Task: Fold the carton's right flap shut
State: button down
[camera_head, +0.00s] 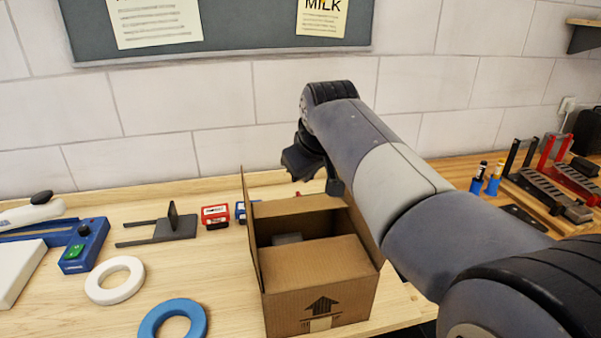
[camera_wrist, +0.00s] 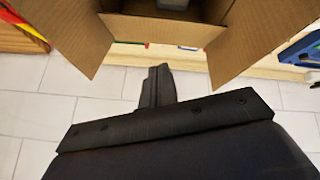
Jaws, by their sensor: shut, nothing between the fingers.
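The brown carton (camera_head: 318,290) stands on the bench, its near top panel lying flat and its middle open. Its left flap (camera_head: 254,240) stands up. Its right flap (camera_head: 362,232) also stands up, partly hidden behind my arm in the head view. In the wrist view the right flap (camera_wrist: 62,32) splays out at the left and the other flap (camera_wrist: 248,45) at the right. A grey item (camera_head: 288,238) lies inside the carton. My gripper (camera_head: 335,187) is above the carton's far side, shut and empty. Its fingers (camera_wrist: 158,84) are together, apart from both flaps in the wrist view.
Left of the carton are a white ring (camera_head: 115,280), a blue ring (camera_head: 172,320), a dark bracket (camera_head: 172,225) and a blue device (camera_head: 84,246). Blue cylinders (camera_head: 493,180) and a red rack (camera_head: 570,170) stand at the right. The tiled wall closes the back.

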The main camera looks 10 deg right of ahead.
notch_tip(320, 180, up, 3)
jog(key=m+g+p, duration=0.1)
jog(key=m+p, duration=0.1)
jog(key=m, duration=0.1)
jog(key=m+p, duration=0.1)
jog(key=p, duration=0.1)
send_over(302, 210)
jog(key=s, duration=0.1)
jog(key=shift+g, duration=0.3)
notch_tip(302, 210, down, 9)
jog(key=shift+s+a+r, duration=0.1)
jog(key=shift+r, duration=0.1)
jog(key=f, duration=0.1)
jog(key=s+f, duration=0.1)
jog(key=f, duration=0.1)
jog(key=shift+p, duration=0.4)
jog(key=shift+f, duration=0.55)
